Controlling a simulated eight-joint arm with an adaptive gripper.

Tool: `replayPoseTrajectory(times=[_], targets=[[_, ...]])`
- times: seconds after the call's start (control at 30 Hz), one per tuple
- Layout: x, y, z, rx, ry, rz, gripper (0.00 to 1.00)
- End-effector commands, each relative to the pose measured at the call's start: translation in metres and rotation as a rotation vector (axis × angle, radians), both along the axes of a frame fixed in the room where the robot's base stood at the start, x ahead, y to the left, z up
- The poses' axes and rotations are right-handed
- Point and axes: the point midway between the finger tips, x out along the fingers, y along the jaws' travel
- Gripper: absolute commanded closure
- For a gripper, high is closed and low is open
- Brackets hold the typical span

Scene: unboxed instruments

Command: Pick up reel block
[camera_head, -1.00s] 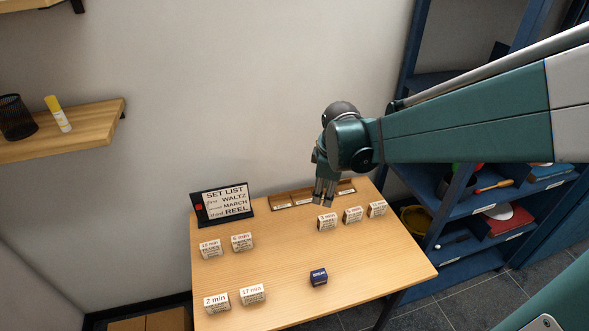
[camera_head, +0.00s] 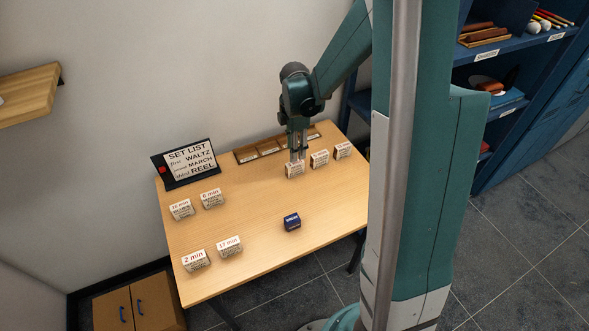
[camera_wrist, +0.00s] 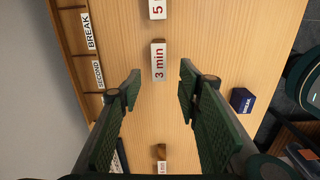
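No block shows a readable reel label, so I cannot tell which is the reel block. A pale block reading "3 min" (camera_wrist: 158,62) lies ahead of my gripper (camera_wrist: 158,82), in line with the gap between its fingers. My gripper is open and empty. In the head view, my gripper (camera_head: 298,157) points down just above and behind the left block of the right-hand row (camera_head: 295,171). Contact with it cannot be told. The set list sign (camera_head: 189,162) reads first WALTZ, second MARCH, third REEL.
A wooden slotted tray (camera_head: 247,155) lies along the table's back; its slots include BREAK and SECOND (camera_wrist: 99,75). Two pale blocks (camera_head: 319,159) (camera_head: 342,150) stand to the right. Several pale blocks stand left. A blue BREAK block (camera_head: 292,221) sits amid bare tabletop (camera_head: 262,205).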

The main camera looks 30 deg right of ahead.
Motion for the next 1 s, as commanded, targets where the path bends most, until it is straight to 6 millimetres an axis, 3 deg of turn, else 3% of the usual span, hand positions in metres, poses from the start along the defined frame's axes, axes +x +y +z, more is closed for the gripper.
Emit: replayPoseTrajectory(times=[0.2,0.63,1.0], targets=[[0.004,-0.004,-0.013,0.003,0.015,0.040,0.66],[0.004,-0.004,-0.016,0.003,0.016,0.043,0.66],[0.004,-0.004,-0.039,0.003,0.016,0.042,0.66]])
